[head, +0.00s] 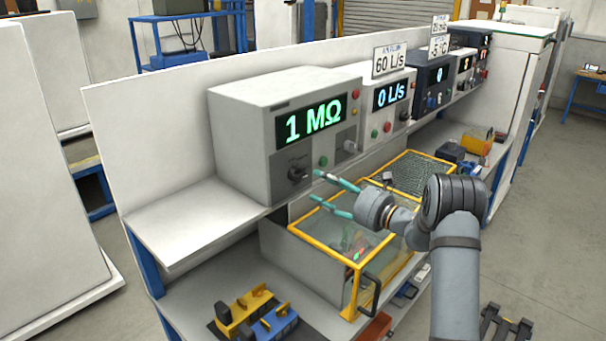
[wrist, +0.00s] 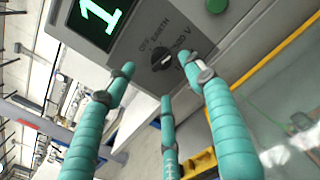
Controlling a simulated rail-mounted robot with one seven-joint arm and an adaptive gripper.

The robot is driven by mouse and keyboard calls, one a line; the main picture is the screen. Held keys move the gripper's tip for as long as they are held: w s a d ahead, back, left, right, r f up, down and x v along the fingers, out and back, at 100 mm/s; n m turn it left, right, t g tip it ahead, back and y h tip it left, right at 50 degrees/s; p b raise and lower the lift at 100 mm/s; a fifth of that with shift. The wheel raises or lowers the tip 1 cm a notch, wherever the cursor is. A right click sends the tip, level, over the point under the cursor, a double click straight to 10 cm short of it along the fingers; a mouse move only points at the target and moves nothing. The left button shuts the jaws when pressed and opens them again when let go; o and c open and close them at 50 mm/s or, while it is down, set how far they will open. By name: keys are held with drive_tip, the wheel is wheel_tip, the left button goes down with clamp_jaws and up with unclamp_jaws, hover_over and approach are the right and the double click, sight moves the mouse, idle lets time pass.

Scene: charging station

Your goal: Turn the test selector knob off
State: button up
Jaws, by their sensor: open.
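The test selector knob (head: 297,173) is a dark round knob on the lower left of the front of a grey instrument box (head: 238,150) whose green display reads 1 MΩ. In the wrist view the knob (wrist: 163,60) has a light pointer mark that seems to face the "V" label on its right; "EARTH" and a small "OFF"-like label sit above and left. My gripper (head: 316,187) has teal fingers, spread open and empty, pointing at the panel just right of the knob. In the wrist view its fingertips (wrist: 160,76) surround the knob's area, apparently short of touching it.
A yellow-framed clear enclosure (head: 330,235) lies under my gripper. A green button (head: 323,161) is beside the knob. More instruments (head: 388,95) stand to the right. Yellow and blue blocks (head: 257,312) lie on the lower shelf. The white ledge (head: 190,225) left of the box is bare.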

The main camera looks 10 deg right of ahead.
sight(302, 176)
drive_tip(key=p+x, duration=0.3)
drive_tip(key=x, duration=0.5)
drive_tip(key=shift+w+a+p, duration=0.25)
drive_tip(key=shift+a+p, duration=0.1)
drive_tip(key=shift+c, duration=0.4)
drive_tip(key=shift+r, duration=0.1)
drive_tip(key=c, duration=1)
